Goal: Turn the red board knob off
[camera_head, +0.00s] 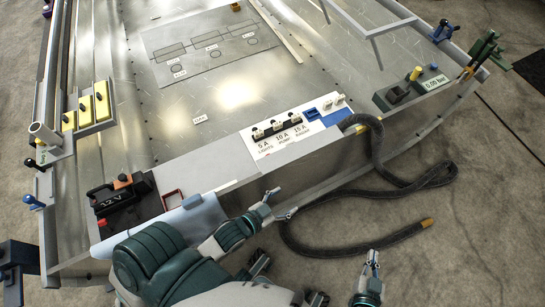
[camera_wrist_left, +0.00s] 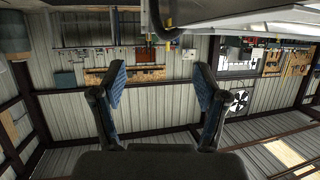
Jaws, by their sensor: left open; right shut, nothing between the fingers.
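I cannot make out for certain which part is the red board knob. An orange-red part (camera_head: 123,181) shows on top of the black 12V box (camera_head: 118,199) at the lower left in the head view. The white switch board (camera_head: 292,130) with several dark switches and labels sits at the hull's near edge. My left gripper (camera_head: 279,205) is open and empty, in front of the board's near wall and apart from it. In the left wrist view its two blue-padded fingers (camera_wrist_left: 160,75) are spread with nothing between them. My right gripper (camera_head: 372,259) is shut and empty at the lower right.
A thick dark hose (camera_head: 375,190) loops over the near edge to the floor, beside my grippers. A red square frame (camera_head: 173,200) lies beside the 12V box. A grey-green gauge box (camera_head: 412,88) stands right. Yellow blocks (camera_head: 85,108) stand left. The hull's middle is largely bare.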

